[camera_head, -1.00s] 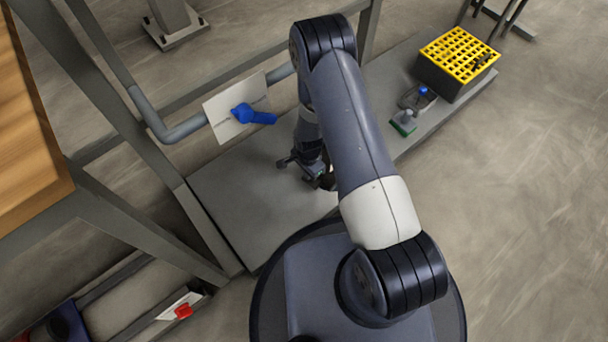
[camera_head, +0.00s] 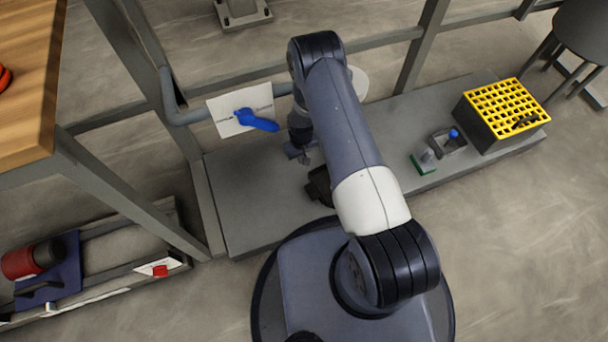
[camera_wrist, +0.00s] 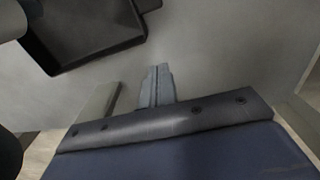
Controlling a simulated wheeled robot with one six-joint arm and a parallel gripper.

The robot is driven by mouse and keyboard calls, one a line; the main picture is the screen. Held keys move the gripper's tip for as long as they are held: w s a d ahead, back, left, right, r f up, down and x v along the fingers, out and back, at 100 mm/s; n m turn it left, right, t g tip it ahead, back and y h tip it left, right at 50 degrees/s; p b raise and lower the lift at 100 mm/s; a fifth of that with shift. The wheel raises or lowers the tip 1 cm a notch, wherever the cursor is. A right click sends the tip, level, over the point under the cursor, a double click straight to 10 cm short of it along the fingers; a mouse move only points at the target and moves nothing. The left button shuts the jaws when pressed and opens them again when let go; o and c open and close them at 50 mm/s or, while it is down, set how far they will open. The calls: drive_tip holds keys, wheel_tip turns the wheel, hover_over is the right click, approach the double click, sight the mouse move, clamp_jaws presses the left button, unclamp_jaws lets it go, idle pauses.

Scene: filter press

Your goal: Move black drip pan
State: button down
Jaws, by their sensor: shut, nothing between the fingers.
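The black drip pan (camera_head: 318,187) sits on the grey low platform (camera_head: 250,205), partly hidden behind my arm in the head view. In the wrist view the pan (camera_wrist: 90,40) is at the upper left, a dark shallow tray with a raised rim, cut off by the picture's edge. My gripper (camera_head: 304,156) is just above and left of the pan in the head view. In the wrist view its fingertips (camera_wrist: 160,72) are together and empty, apart from the pan and to its right.
A pipe with a blue valve handle (camera_head: 256,121) and white plate is left of my arm. A green-based item (camera_head: 424,162), a small grey holder (camera_head: 449,144) and a yellow-topped crate (camera_head: 503,112) stand on the platform's right part. Frame posts rise at left.

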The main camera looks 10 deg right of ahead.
sight(310, 185)
wheel_tip(310, 185, down, 10)
drive_tip(key=b, duration=0.3)
drive_tip(key=shift+f+b, duration=0.25)
drive_tip(key=shift+b, duration=0.1)
drive_tip(key=shift+s+d+r, duration=0.15)
drive_tip(key=shift+s+d, duration=0.05)
drive_tip(key=shift+s, duration=0.3)
drive_tip(key=shift+s+d+r, duration=0.1)
drive_tip(key=shift+s+d, duration=0.05)
drive_tip(key=shift+s, duration=0.35)
drive_tip(key=shift+s+d, duration=0.3)
drive_tip(key=shift+s, duration=0.6)
drive_tip(key=shift+s+d, duration=0.2)
drive_tip(key=shift+s, duration=0.4)
drive_tip(key=shift+s+d, duration=0.2)
drive_tip(key=shift+s, duration=0.4)
wheel_tip(310, 185, up, 11)
drive_tip(key=p, duration=0.3)
drive_tip(key=shift+p, duration=0.3)
drive_tip(key=shift+f, duration=0.15)
